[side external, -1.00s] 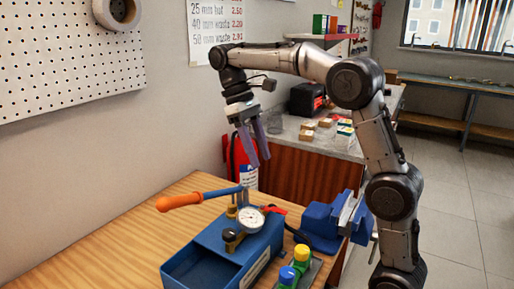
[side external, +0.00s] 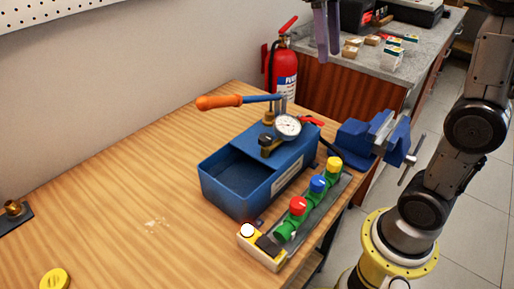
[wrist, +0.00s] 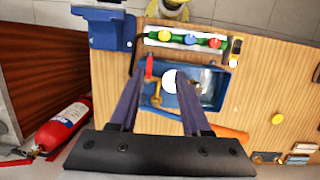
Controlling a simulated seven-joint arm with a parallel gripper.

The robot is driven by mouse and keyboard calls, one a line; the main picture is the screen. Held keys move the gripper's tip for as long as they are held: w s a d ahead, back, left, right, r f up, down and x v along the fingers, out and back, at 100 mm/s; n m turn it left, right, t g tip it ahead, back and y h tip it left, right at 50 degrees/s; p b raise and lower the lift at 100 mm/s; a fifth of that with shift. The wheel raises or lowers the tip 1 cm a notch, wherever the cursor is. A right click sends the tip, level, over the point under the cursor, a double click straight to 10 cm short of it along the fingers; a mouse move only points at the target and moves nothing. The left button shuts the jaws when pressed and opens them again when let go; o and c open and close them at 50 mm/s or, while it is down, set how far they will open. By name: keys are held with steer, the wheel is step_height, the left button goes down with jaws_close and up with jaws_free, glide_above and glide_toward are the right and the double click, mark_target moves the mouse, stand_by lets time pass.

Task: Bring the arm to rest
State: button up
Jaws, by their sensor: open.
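My gripper (side external: 328,50) hangs at the top edge of the side view, its two fingers pointing down, beyond and above the blue test pump. The arm above the fingers is cut off by the frame. In the wrist view my gripper (wrist: 157,82) is open, with the fingers apart and nothing held between them. The blue test pump (side external: 229,191), with its orange-handled lever (side external: 219,101) and round gauge (side external: 288,126), stands on the wooden bench (side external: 110,180). In the wrist view the pump (wrist: 212,88) lies past the fingertips; no contact shows.
A valve strip (side external: 318,205) with coloured knobs lies in front of the pump. A blue vise (side external: 362,137) sits at the bench's right edge. A red fire extinguisher (side external: 285,68) stands behind. A yellow disc (side external: 54,280) lies front left. The bench's left part is mostly clear.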

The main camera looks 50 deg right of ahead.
steer(key=s+a+f+t, duration=0.3)
steer(key=s+f+t, duration=0.3)
steer(key=s+f, duration=0.45)
steer(key=shift+s+a+f+t, duration=0.15)
steer(key=shift+f+t, duration=0.35)
steer(key=shift+f, duration=0.45)
steer(key=shift+s+a+f+t, duration=0.1)
steer(key=shift+f+t, duration=0.4)
steer(key=shift+f, duration=0.45)
